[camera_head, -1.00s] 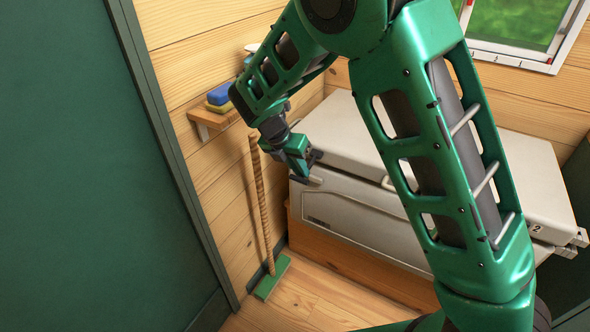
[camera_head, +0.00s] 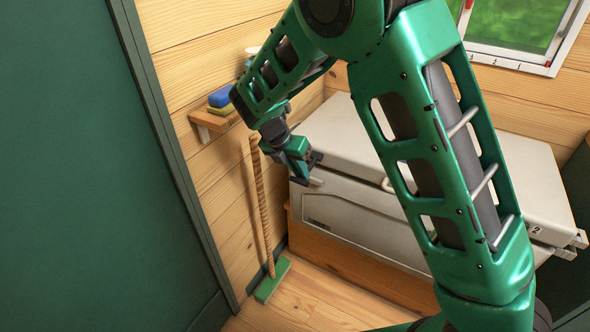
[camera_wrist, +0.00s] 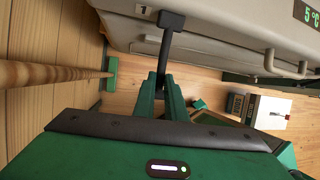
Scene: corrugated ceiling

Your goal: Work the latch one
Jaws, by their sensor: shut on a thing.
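The white chest (camera_head: 355,208) stands against the back wall with its lid down. Latch one (camera_wrist: 166,46) is a dark bar with a block-shaped head, on the chest's front beside a small label "1" (camera_wrist: 143,10) in the wrist view. My gripper (camera_wrist: 161,88) is shut on the free end of this bar, its green fingers either side. In the head view my gripper (camera_head: 314,164) is at the chest's left front corner, near the lid seam. The latch itself is too small to make out there.
A shelf (camera_head: 213,119) with sponges is on the left wall. A pale handle (camera_wrist: 285,68) and a "5 °C" display (camera_wrist: 312,14) are on the chest.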

